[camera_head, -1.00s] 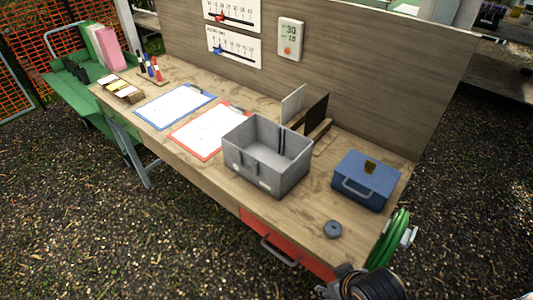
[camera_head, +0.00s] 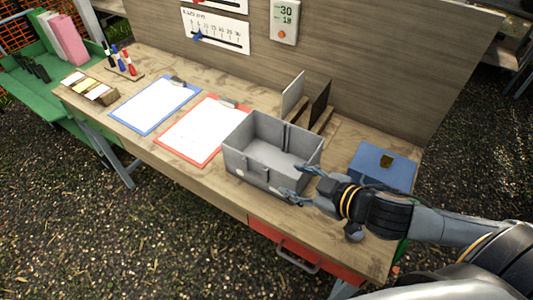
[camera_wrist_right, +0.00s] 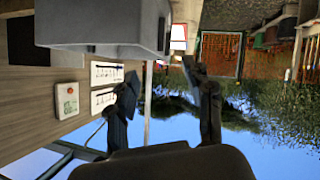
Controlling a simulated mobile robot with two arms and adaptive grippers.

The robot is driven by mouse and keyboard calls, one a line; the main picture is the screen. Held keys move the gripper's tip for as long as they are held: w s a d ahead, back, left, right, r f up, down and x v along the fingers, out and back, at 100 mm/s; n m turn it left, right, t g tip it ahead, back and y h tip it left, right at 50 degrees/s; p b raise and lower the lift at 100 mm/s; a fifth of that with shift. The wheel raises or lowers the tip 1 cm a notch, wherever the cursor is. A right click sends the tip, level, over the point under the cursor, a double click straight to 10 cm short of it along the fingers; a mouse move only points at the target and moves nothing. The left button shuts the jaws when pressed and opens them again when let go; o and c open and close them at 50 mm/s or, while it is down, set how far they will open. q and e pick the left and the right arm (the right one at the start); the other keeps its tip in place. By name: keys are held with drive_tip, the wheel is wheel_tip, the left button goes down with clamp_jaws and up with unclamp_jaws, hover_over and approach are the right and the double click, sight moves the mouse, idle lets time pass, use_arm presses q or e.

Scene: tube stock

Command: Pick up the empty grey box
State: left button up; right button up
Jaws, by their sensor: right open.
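The empty grey box (camera_head: 262,179) stands upright and open-topped on the wooden workbench in the head view. My right gripper (camera_head: 297,182) is open at the box's right front corner, its fingers in front of or close to the right wall. I cannot tell whether they touch it. In the right wrist view the grey box (camera_wrist_right: 100,22) fills the top left, beyond the spread fingers of the right gripper (camera_wrist_right: 160,82). Nothing is between the fingers. My left gripper is not in view.
A blue box (camera_head: 383,166) stands right of the grey box, partly hidden by my right arm. Red (camera_head: 193,151) and blue (camera_head: 125,123) clipboards lie to the left. Upright dividers (camera_head: 318,102) stand behind. A wooden panel (camera_head: 370,60) closes the bench's back.

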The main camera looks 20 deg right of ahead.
sight(268, 170)
drive_tip(key=p+x, duration=0.1)
drive_tip(key=x, duration=0.5)
drive_tip(key=shift+w+a+f, duration=0.1)
drive_tip(key=shift+w+f, duration=0.05)
drive_tip(key=shift+w, duration=0.2)
drive_tip(key=shift+w+a+f, duration=0.2)
drive_tip(key=shift+w+f, duration=0.1)
drive_tip(key=shift+w, duration=0.1)
drive_tip(key=shift+w+a+p, duration=0.1)
drive_tip(key=shift+w+p, duration=0.1)
drive_tip(key=shift+p, duration=0.2)
drive_tip(key=p+x, duration=0.1)
drive_tip(key=x, duration=0.3)
drive_tip(key=shift+w+a+p, duration=0.1)
drive_tip(key=shift+w+p, duration=0.05)
drive_tip(key=shift+p, duration=0.15)
drive_tip(key=shift+w+a+f, duration=0.15)
drive_tip(key=shift+w+f, duration=0.05)
drive_tip(key=shift+w, duration=0.05)
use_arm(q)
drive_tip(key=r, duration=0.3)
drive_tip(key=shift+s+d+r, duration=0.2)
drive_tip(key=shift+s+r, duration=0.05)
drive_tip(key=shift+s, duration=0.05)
